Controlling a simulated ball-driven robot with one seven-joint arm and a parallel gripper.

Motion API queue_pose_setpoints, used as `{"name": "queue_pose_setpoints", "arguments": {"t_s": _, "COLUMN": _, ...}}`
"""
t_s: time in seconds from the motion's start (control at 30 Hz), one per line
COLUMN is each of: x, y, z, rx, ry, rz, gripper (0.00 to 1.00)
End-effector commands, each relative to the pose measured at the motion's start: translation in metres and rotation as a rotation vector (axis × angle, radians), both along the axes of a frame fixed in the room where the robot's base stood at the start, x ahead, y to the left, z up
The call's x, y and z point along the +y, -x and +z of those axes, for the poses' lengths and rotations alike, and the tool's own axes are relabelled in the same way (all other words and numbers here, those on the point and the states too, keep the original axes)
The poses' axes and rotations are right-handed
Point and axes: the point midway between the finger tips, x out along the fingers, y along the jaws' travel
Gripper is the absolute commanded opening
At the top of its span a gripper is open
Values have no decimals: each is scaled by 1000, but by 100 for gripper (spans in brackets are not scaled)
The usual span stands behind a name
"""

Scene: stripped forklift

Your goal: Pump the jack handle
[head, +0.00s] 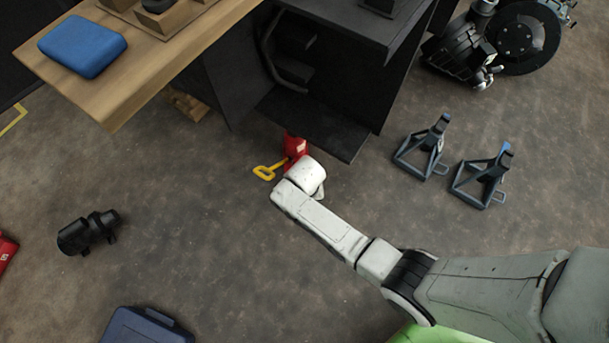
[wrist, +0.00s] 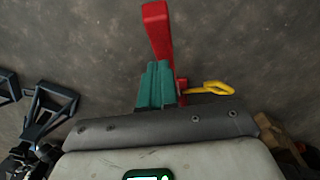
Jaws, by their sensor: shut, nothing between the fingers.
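The red jack (head: 296,147) stands on the floor by the dark machine body, partly hidden behind my wrist in the head view. A yellow loop-ended handle (head: 268,171) sticks out to its left; it also shows in the wrist view (wrist: 212,88), right of my fingers. In the wrist view a red bar (wrist: 158,30) rises just beyond the fingertips; I cannot tell whether they touch. My gripper (wrist: 157,80), with teal fingers, is shut with nothing between them. In the head view my wrist hides the gripper.
Two dark jack stands (head: 425,147) (head: 483,177) stand on the floor at right. A wooden bench (head: 135,75) with a blue case (head: 82,46) is at upper left. A black part (head: 88,232) and a dark blue box (head: 147,327) lie at lower left.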

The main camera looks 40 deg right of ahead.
Motion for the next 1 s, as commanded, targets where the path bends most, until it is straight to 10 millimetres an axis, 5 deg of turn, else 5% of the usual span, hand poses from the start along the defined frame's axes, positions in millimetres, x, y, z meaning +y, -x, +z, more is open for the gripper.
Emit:
{"name": "queue_pose_setpoints", "arguments": {"t_s": 0.67, "x": 6, "y": 9, "z": -14, "rx": -12, "ry": 9, "rz": 2, "gripper": 0}}
{"name": "queue_pose_setpoints", "arguments": {"t_s": 1.0, "x": 21, "y": 36, "z": -67, "rx": -139, "ry": 89, "rz": 7, "gripper": 0}}
